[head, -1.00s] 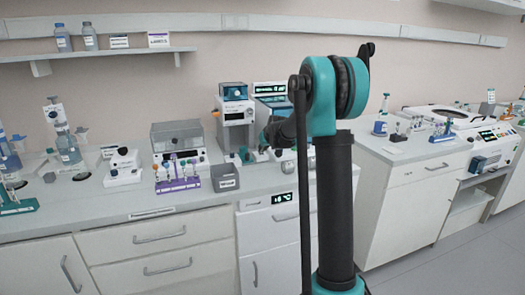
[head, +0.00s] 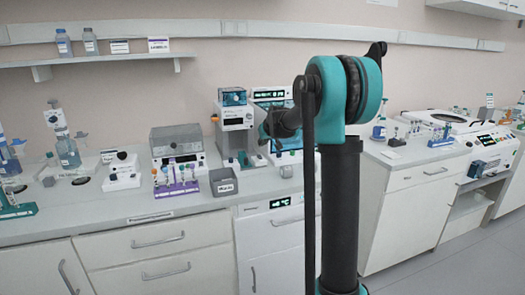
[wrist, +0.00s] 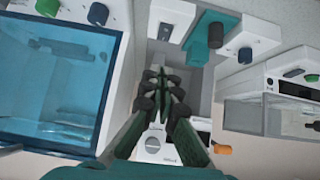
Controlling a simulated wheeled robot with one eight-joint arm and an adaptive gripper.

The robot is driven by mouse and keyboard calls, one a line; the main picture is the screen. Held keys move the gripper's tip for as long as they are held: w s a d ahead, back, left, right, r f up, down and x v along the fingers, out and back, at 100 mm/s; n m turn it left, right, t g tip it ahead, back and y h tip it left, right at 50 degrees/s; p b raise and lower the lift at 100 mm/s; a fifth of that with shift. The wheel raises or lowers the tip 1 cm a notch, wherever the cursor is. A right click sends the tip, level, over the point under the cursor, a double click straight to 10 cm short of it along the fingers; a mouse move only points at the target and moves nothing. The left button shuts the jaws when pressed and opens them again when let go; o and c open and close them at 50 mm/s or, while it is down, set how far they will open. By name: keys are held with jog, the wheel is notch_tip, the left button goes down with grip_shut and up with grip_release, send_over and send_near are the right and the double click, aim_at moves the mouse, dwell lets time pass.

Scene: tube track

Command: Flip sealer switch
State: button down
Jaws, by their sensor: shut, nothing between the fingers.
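The likely sealer is a tall white bench unit (head: 235,117) with a teal top, near the middle of the head view; no label on it is legible. I cannot tell which control is the switch. My gripper (wrist: 160,92) is shut and empty, its fingers over the grey gap below that housing. Whether it touches anything is unclear. In the head view my arm hides part of the bench and the gripper is hard to make out.
A unit with a blue window (wrist: 55,80) stands close on the left in the wrist view. A clear-lidded box (wrist: 265,115) is at the right. In the head view, a purple rack (head: 177,190) and a grey box (head: 223,182) stand at the left on the bench (head: 150,205).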

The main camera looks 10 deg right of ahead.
jog(key=f+v, duration=0.1)
jog(key=v, duration=0.7)
jog(key=shift+s+r, duration=0.3)
jog(key=shift+s, duration=0.4)
jog(key=shift+s+d, duration=0.1)
jog(key=shift+d, duration=0.05)
